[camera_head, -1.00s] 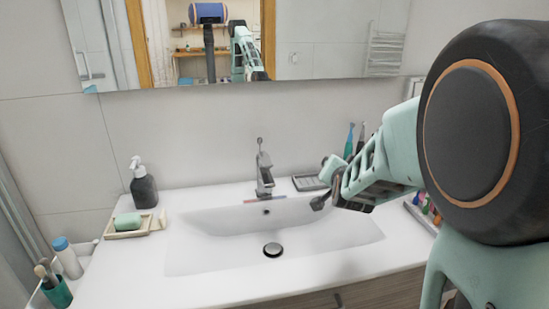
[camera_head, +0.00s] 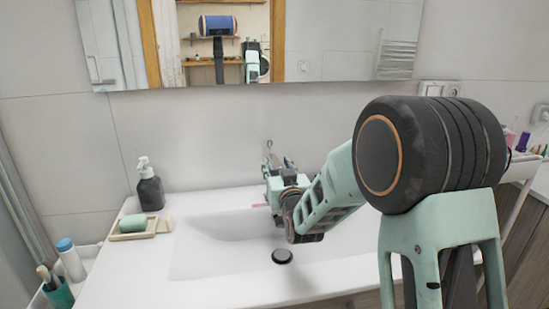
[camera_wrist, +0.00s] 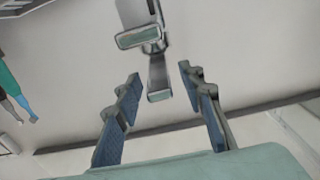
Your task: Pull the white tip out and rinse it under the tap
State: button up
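The tap (camera_head: 268,148) rises at the back of the white sink, mostly hidden behind my gripper (camera_head: 278,172) in the head view. In the wrist view, the grey metal tap (camera_wrist: 140,40) lies ahead of my gripper (camera_wrist: 160,77). The two blue-padded fingers are spread apart, with the tap's lower end between their tips in the picture. I see nothing held between them. I cannot tell whether the fingers touch the tap. I cannot make out a white tip in any view.
The basin (camera_head: 186,262) is empty around its dark drain (camera_head: 282,256). A soap dispenser (camera_head: 149,190), a green soap (camera_head: 133,223) and a blue-capped bottle (camera_head: 70,258) stand left. Toothbrush-like items (camera_wrist: 12,85) show left in the wrist view. Coloured items (camera_head: 517,140) stand far right.

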aim_at(276, 161)
jog(key=shift+x, duration=2.4)
jog(key=shift+c, duration=0.3)
grip_shut()
